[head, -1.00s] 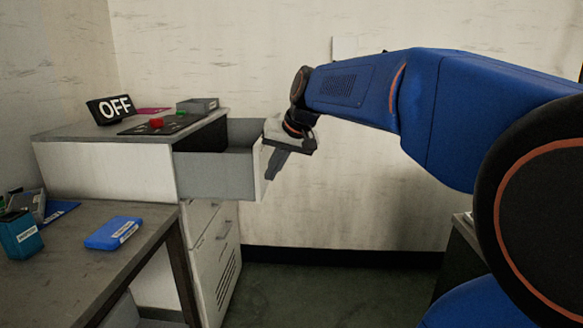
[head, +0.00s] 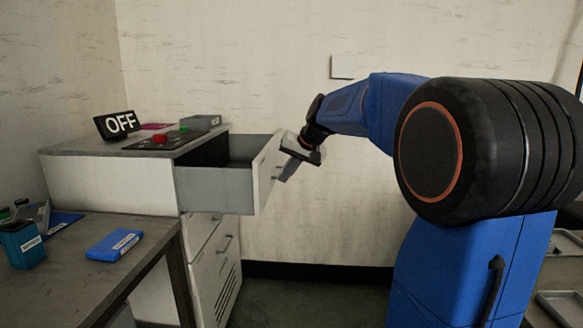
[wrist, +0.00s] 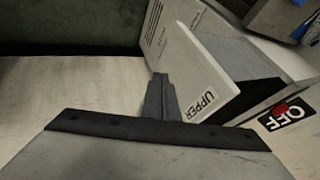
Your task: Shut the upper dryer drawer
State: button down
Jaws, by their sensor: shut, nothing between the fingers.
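The upper dryer drawer (head: 222,188) is pulled out to the right from the white cabinet (head: 110,185) with the grey top. Its white front panel, labelled UPPER, shows in the wrist view (wrist: 185,75). My gripper (head: 287,174) is shut and empty, at the outer side of the drawer front. In the wrist view the closed fingers (wrist: 160,92) point along the outer face of the panel, close to it. I cannot tell whether they touch it. The inside of the drawer is mostly dark.
An OFF sign (head: 117,124), a panel with a red button (head: 160,139) and a grey box (head: 200,121) are on the cabinet top. A lower drawer front (head: 214,260) is below. A table (head: 60,285) with a blue case (head: 114,245) stands front left.

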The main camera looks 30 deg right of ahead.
aim_at(192, 175)
jog(key=w+a, duration=0.1)
jog(key=w+a+f, duration=0.2)
jog(key=a, duration=0.1)
jog(key=shift+w, duration=0.4)
jog(key=w+a, duration=0.5)
jog(key=a, duration=0.2)
jog(key=w+a, duration=0.4)
jog(key=a, duration=0.3)
jog(key=w+a, duration=0.5)
jog(key=a, duration=0.2)
jog(key=shift+w+a, duration=0.3)
jog(key=shift+a, duration=0.05)
jog(key=shift+w+a, duration=0.15)
jog(key=shift+a, duration=0.1)
